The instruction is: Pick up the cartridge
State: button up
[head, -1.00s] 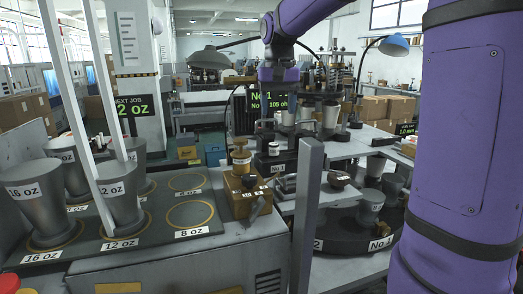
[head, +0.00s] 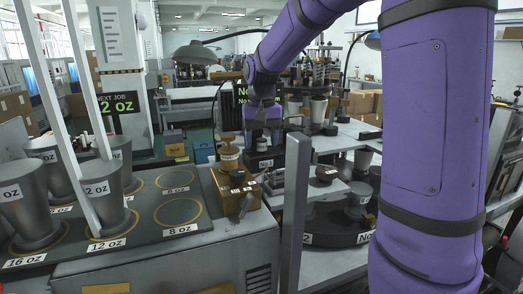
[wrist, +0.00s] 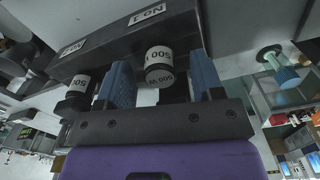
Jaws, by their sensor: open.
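A short dark cartridge (wrist: 158,66) with a white band marked 500 stands at a black block labelled No 1 (wrist: 130,42). In the wrist view it sits between my gripper's two blue fingers (wrist: 160,80), which are open, with a visible gap to each side. A second cartridge with a similar 500 band (wrist: 78,84) is just outside the left finger. In the head view my gripper (head: 262,128) is lowered over the No 1 station, and a white-banded cartridge (head: 261,144) shows beneath it. I cannot tell which of the two this is.
A brown block (head: 234,186) with a brass-topped piece stands on the near bench. Grey cups (head: 104,190) stand on a marked mat at left. A lamp (head: 195,50) hangs behind.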

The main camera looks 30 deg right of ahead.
jog(key=shift+f, duration=0.2)
jog(key=c, duration=1)
